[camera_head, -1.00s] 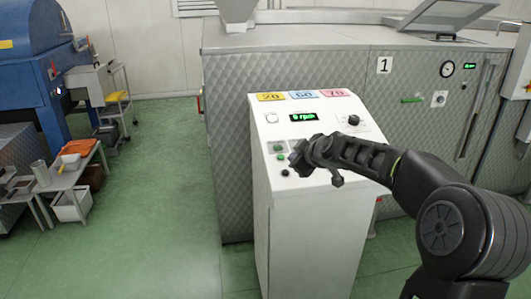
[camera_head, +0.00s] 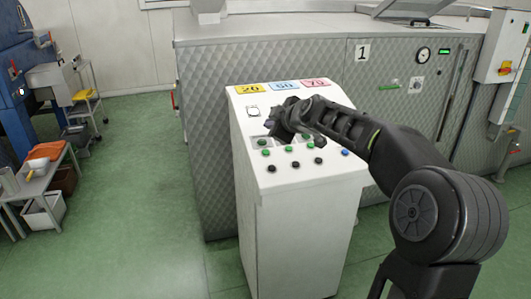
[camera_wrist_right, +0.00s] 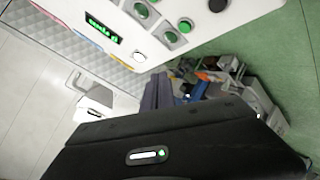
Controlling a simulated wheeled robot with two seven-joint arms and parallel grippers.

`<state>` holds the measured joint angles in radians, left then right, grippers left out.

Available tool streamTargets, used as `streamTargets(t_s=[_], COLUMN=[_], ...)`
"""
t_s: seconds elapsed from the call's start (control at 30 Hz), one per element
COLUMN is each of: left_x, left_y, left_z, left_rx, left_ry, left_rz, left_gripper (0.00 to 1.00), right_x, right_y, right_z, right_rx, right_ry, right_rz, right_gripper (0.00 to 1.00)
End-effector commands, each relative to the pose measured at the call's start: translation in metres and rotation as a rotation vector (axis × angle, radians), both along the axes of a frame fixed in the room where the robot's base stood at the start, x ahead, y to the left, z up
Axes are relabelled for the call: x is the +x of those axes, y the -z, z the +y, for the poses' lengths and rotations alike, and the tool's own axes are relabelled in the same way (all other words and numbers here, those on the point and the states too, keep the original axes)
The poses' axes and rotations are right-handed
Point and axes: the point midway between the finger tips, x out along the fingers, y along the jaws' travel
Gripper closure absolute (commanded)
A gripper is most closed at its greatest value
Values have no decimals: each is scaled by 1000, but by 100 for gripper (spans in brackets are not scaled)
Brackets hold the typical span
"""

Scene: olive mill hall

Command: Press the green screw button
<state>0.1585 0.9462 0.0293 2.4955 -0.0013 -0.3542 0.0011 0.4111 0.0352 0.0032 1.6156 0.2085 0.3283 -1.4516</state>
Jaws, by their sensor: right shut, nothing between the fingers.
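A white control console (camera_head: 300,215) stands in the middle of the head view. Its sloped top carries several green buttons, including one at the left (camera_head: 262,142), one below it (camera_head: 266,153) and one further right (camera_head: 288,149). Labels are too small to tell which is the screw button. My right gripper (camera_head: 275,124) is shut and empty over the panel's left part, close to the upper green button; contact cannot be told. The right wrist view shows its dark fingers (camera_wrist_right: 160,92) near green buttons (camera_wrist_right: 170,37). My left gripper is out of view.
Several black buttons (camera_head: 296,165) and a blue one (camera_head: 345,152) line the panel's front. Coloured number plates (camera_head: 284,86) top the console. A large quilted metal machine (camera_head: 210,130) stands behind. Green floor (camera_head: 130,180) is clear at the left.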

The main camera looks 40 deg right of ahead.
Motion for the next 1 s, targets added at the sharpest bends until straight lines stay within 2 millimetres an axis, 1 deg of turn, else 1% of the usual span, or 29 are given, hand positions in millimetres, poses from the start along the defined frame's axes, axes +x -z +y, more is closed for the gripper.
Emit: streamTargets(t_s=[0.03, 0.4, 0.5, 0.7, 1.0], left_x=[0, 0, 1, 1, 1], left_y=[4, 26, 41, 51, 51], left_z=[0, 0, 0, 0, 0], left_rx=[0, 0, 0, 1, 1], left_ry=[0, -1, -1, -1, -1], left_rz=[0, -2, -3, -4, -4], left_gripper=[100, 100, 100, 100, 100], right_x=[1, 14, 17, 21, 21], right_y=[7, 54, 66, 76, 75], right_z=[0, -5, -6, -7, -7], right_rx=[0, 1, 0, 0, 0], right_ry=[0, 1, 0, 1, 0], right_rz=[1, 1, -1, -1, 0], right_gripper=[100, 100, 100, 100, 100])
